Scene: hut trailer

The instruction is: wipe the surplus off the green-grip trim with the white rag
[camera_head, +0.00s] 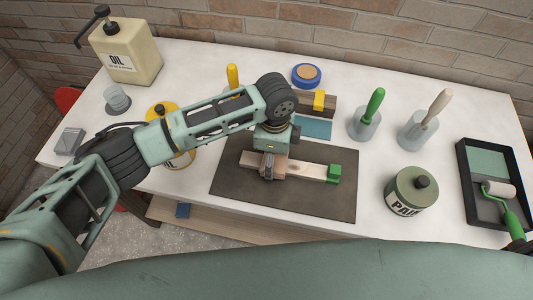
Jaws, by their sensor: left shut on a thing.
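The green-grip trim is a pale wooden strip (305,171) with a green block (334,174) at its right end. It lies across the dark mat (328,203). My left gripper (268,174) points down over the left half of the strip and is shut on the wood there. The jaws and wrist hide part of the strip, so the exact contact is hard to see. I cannot make out a white rag. My right gripper is not in view.
Behind the mat are a wooden block with a yellow piece (319,99), blue tape (306,75) and a blue sheet (314,128). Brushes in cups (365,124) (414,132), a paint can (409,192) and a roller tray (465,190) stand right. An oil bottle (128,56) stands back left.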

